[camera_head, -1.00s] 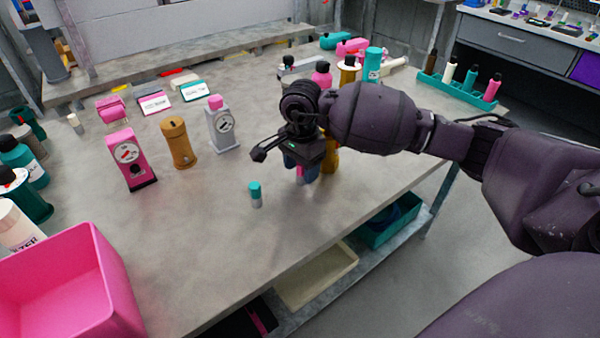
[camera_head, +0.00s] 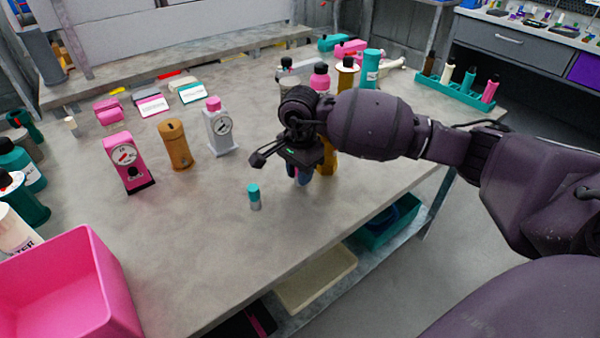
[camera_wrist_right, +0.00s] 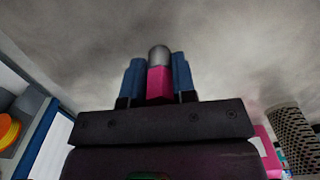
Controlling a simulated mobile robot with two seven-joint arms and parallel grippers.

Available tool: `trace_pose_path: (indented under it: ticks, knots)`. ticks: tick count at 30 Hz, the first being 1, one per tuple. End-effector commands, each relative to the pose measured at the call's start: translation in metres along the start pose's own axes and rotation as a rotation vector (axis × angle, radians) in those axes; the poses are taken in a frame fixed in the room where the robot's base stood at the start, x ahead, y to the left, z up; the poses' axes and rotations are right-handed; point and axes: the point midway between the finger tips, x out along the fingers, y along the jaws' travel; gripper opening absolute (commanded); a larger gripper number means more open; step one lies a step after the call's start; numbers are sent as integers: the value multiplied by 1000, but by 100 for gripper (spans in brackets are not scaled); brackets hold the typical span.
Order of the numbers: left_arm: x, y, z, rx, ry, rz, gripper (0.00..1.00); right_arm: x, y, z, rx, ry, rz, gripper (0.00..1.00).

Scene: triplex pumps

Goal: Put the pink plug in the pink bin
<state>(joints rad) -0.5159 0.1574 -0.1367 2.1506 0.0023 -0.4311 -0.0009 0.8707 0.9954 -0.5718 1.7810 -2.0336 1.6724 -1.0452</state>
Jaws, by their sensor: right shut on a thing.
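My right gripper (camera_head: 301,177) points down over the table, right of centre in the head view. In the right wrist view its blue fingers (camera_wrist_right: 160,82) are shut on the pink plug (camera_wrist_right: 159,84), which has a rounded grey metal end. In the head view the plug is mostly hidden by the gripper. I cannot tell whether the plug touches the table. The pink bin (camera_head: 105,290) stands at the lower left of the head view, far to the left of the gripper. My left gripper is not in view.
A teal-capped plug (camera_head: 254,197) stands left of the gripper. Pink (camera_head: 125,160), brown (camera_head: 175,145) and grey (camera_head: 221,128) pump-like units stand farther left. Bottles crowd the left edge and behind my right arm. The table's front middle is clear.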

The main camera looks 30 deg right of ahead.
Motion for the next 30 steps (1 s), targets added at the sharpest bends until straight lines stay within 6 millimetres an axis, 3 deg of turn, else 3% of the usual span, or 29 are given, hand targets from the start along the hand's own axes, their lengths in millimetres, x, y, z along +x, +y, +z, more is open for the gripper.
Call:
trace_pose_path:
  ticks: [5,21,30]
  knots:
    - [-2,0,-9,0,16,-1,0,-27,-1,-1,0,3,-9,0]
    - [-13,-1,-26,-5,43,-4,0,-157,0,0,0,3,-8,0]
    - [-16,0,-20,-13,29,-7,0,-193,0,0,1,1,-3,0]
